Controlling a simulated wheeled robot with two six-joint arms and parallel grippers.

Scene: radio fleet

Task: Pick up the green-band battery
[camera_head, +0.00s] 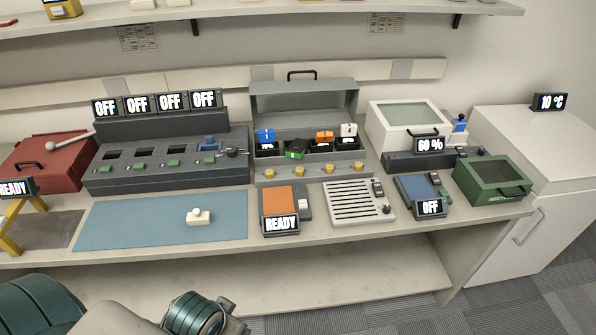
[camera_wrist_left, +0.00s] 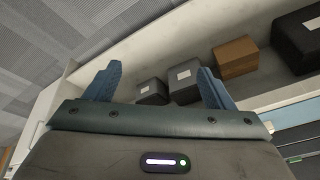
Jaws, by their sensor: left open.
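A dark battery with a green top (camera_head: 296,148) sits tilted in the grey open-lidded case (camera_head: 303,100) at the back middle of the bench in the head view; it looks like the green-band battery, though the band is small to make out. Blue, orange and white-topped items (camera_head: 324,138) stand beside it. My left gripper (camera_wrist_left: 158,70) is open and empty in the left wrist view, with dark boxes and a brown box on a shelf beyond its fingers. The battery does not show in that view. My right gripper is not in view.
A grey four-slot unit (camera_head: 165,179) with OFF displays stands left of the case. A blue mat (camera_head: 160,221) holds a small white block (camera_head: 198,216). An orange-topped device (camera_head: 279,201), a slatted tray (camera_head: 357,203) and a green box (camera_head: 492,179) line the bench.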

